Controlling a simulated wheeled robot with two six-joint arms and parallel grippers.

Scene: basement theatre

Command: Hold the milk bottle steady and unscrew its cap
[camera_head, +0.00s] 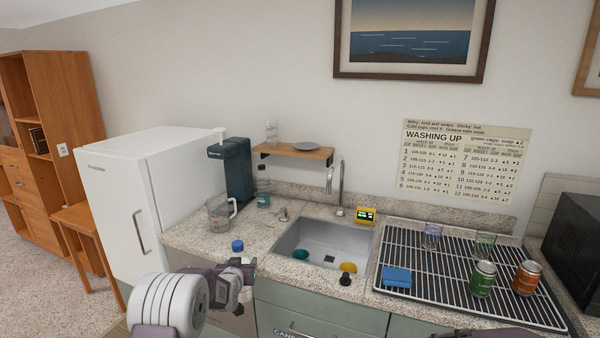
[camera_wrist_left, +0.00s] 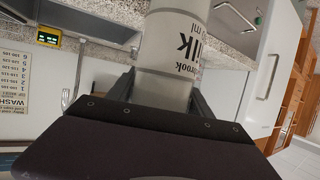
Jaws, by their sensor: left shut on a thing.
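The milk bottle (camera_wrist_left: 182,45) is white with dark lettering and stands between the fingers of my left gripper (camera_wrist_left: 160,88) in the left wrist view. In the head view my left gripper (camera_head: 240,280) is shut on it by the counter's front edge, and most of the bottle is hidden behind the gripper. Its blue cap (camera_head: 237,245) sits on top, above the gripper, and looks upright. I cannot tell whether the bottle's base touches anything. My right gripper is not in view; only a dark piece of my arm shows at the bottom right.
A clear jug (camera_head: 218,213) and a dark bottle (camera_head: 263,186) stand on the counter behind. The sink (camera_head: 310,238) is right of the cap. A drying rack (camera_head: 440,285) holds glasses, two cans and a blue sponge (camera_head: 397,277). A white fridge (camera_head: 120,190) stands left.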

